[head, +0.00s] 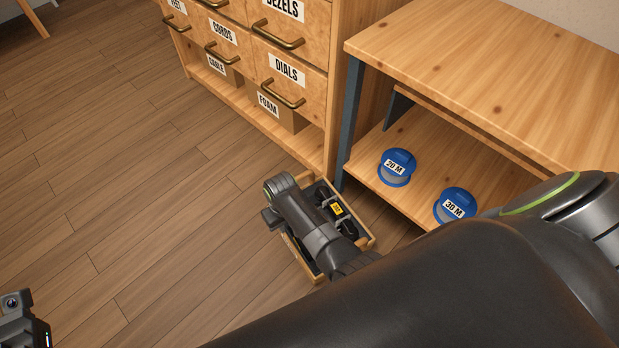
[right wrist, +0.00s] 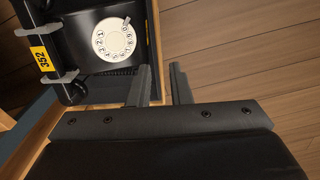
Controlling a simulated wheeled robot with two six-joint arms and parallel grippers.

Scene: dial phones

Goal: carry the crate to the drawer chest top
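The wooden crate (head: 297,256) stands on the floor at the foot of the drawer chest (head: 330,100), partly hidden by my right arm. It holds a black dial phone (right wrist: 95,35) with a white dial and a yellow "352" tag. In the right wrist view, my right gripper (right wrist: 160,68) is open. Its fingers are apart, one on each side of the crate's side wall (right wrist: 154,45) as seen there; I cannot tell whether they touch it. The chest's top is out of view. Part of my left arm's end shows at the head view's bottom left, its fingers not visible.
A wooden bench (head: 480,70) with a low shelf stands right of the chest, close to the crate. Blue rolls marked "20 M" (head: 397,167) and "30 M" (head: 455,206) sit on that shelf. The wooden floor (head: 130,200) to the left is clear.

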